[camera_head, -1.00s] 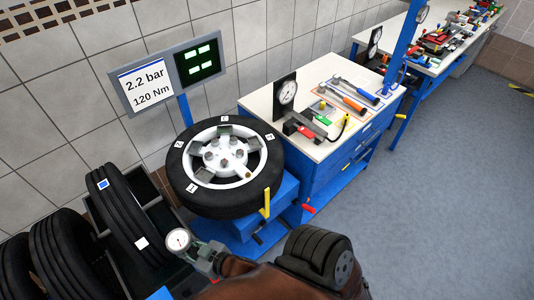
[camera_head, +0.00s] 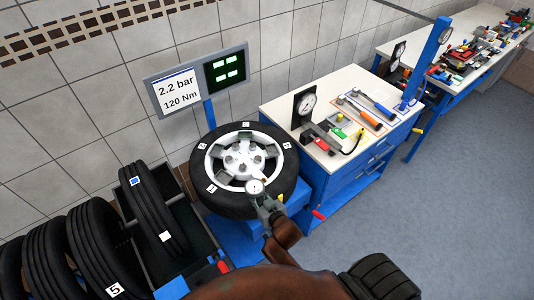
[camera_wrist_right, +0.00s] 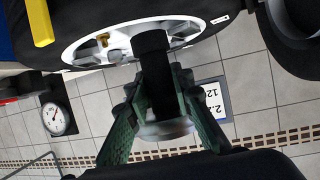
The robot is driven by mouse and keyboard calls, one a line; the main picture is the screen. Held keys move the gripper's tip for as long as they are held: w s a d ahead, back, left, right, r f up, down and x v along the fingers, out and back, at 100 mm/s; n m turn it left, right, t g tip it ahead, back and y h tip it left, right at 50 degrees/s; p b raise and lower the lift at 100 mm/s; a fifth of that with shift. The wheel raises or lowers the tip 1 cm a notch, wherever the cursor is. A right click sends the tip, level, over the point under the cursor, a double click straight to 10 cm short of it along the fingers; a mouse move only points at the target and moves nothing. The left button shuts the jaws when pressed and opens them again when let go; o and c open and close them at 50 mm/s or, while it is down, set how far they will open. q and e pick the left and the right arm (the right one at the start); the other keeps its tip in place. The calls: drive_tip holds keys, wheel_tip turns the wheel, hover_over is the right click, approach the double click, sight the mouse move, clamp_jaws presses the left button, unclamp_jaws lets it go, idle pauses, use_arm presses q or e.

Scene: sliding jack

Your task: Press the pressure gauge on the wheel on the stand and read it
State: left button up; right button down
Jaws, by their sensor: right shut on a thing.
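The wheel (camera_head: 212,190), a black tire on a white rim, lies flat on the blue stand (camera_head: 238,243) in the head view. The pressure gauge (camera_head: 255,187) has a round white dial over the near edge of the rim; its reading is too small to tell. My right gripper (camera_head: 265,203) is shut on the gauge. In the right wrist view, the gauge's dark part (camera_wrist_right: 152,62) sits between the green fingers and overlaps the rim (camera_wrist_right: 85,50). A small brass-coloured piece (camera_wrist_right: 103,40) shows on the rim beside it. I cannot tell whether the gauge touches the valve. My left gripper is not in view.
A sign (camera_head: 178,92) reading 2.2 bar, 120 Nm stands behind the wheel beside a green display (camera_head: 226,69). A tool bench (camera_head: 290,99) stands right of the wheel. Several tires (camera_head: 92,247) stand at left. The floor at right is clear.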

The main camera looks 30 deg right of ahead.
drive_tip(key=w+d+r+m+h+p, duration=0.15)
drive_tip(key=w+d+r+p, duration=0.25)
drive_tip(key=w+d+p, duration=0.45)
use_arm(q)
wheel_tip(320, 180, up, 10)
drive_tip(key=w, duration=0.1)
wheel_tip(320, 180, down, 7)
drive_tip(key=b, duration=0.7)
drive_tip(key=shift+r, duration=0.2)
use_arm(e)
drive_tip(key=f, duration=0.4)
drive_tip(key=w+d+f, duration=0.1)
drive_tip(key=f, duration=0.1)
drive_tip(key=shift+f, duration=0.15)
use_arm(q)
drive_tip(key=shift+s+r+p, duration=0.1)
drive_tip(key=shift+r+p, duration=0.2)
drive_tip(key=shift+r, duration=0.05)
use_arm(e)
drive_tip(key=shift+s, duration=0.1)
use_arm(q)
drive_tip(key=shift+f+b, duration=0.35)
use_arm(e)
drive_tip(key=shift+s+f, duration=0.1)
drive_tip(key=shift+f, duration=0.45)
